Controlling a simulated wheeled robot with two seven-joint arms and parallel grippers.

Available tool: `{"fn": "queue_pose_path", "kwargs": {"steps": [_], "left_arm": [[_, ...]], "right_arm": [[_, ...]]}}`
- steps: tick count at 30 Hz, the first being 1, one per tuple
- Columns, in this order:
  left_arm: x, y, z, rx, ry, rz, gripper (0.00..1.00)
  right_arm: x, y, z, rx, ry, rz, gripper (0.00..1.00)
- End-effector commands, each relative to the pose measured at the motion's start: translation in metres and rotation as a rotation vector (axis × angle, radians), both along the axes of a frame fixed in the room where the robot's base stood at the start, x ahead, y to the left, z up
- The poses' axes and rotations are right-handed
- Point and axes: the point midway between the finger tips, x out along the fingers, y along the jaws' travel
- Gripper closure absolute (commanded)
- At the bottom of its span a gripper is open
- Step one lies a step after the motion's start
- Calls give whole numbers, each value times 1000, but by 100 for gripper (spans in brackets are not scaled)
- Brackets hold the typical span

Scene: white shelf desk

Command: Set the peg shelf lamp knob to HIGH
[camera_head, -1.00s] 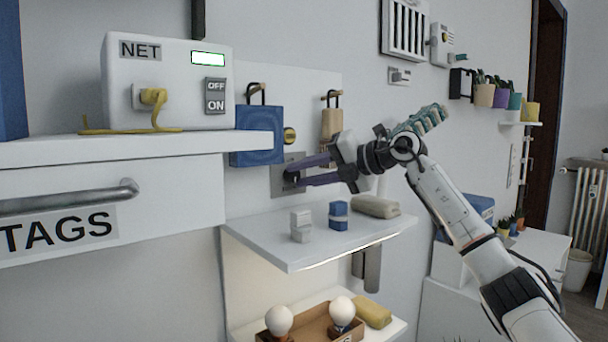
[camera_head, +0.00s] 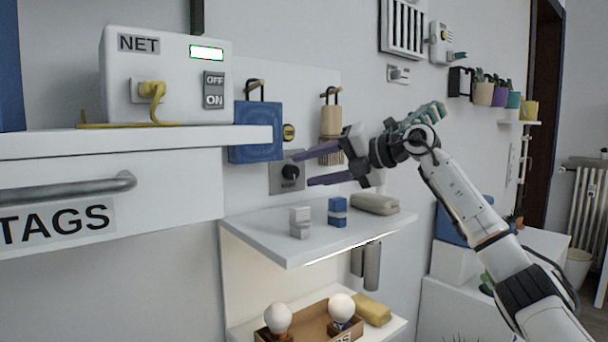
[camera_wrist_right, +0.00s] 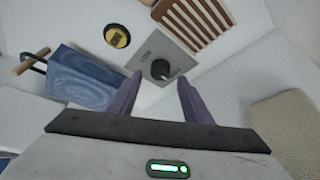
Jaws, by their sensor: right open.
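The lamp knob (camera_head: 290,172) is a dark round knob on a grey plate (camera_head: 277,184) on the wall panel above the small white shelf. It also shows in the right wrist view (camera_wrist_right: 160,69), where the plate carries small lettering too blurred to read for certain. My right gripper (camera_head: 300,169) is open, with its purple fingers spread and pointing at the knob. In the right wrist view the knob lies beyond and between the fingertips, and the fingers look clear of it. My left gripper is not in view.
The shelf (camera_head: 270,238) below holds a grey block (camera_head: 300,222), a blue block (camera_head: 338,211) and a beige pouch (camera_head: 375,204).

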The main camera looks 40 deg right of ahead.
Motion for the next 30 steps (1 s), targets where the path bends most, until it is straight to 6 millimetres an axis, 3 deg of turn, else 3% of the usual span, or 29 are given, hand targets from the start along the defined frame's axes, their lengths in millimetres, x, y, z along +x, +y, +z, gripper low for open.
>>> {"fn": "queue_pose_path", "kwargs": {"steps": [6,12,30], "left_arm": [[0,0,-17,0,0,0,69],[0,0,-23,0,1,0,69],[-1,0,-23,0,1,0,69]], "right_arm": [[-42,-13,9,-2,1,-5,55],[-66,-18,17,0,1,-2,55],[-71,-19,20,2,0,-1,55]]}}
